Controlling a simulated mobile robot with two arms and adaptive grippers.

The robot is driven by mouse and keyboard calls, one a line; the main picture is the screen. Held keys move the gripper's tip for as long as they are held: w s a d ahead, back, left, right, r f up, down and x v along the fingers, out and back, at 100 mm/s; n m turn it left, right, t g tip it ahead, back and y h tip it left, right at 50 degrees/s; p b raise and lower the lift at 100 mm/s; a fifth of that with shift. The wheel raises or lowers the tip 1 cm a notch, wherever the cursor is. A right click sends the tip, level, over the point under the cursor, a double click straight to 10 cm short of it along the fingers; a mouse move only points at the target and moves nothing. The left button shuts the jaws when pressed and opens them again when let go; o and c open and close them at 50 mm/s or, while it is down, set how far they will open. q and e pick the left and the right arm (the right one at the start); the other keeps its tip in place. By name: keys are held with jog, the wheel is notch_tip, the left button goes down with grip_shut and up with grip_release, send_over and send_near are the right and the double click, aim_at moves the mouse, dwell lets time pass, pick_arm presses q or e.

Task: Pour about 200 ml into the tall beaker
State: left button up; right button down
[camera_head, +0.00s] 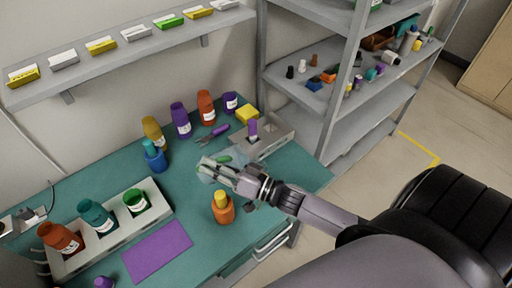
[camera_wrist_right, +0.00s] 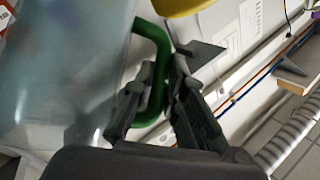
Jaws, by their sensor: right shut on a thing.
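My right gripper (camera_head: 232,174) reaches over the middle of the teal workbench from the right. It is shut on the green handle (camera_wrist_right: 158,45) of a clear, bluish jug (camera_wrist_right: 60,70); the jug fills the left of the right wrist view. In the head view the clear jug (camera_head: 206,168) shows faintly at the fingertips, and the gripper partly covers it. Its contents and level cannot be read. I cannot make out a separate tall beaker. My left gripper is not in view.
An orange bottle with a yellow cap (camera_head: 223,208) stands just in front of my right gripper. Several bottles, including a purple one (camera_head: 181,121), line the back. A grey tray (camera_head: 270,145) lies to the right, a white tray (camera_head: 75,262) at front left. The purple mat (camera_head: 157,251) is bare.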

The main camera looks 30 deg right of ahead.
aim_at(200, 175)
jog(key=shift+d+r+t+b, duration=0.15)
jog(key=shift+r+t+b, duration=0.2)
jog(key=shift+b, duration=0.2)
dwell(0.6)
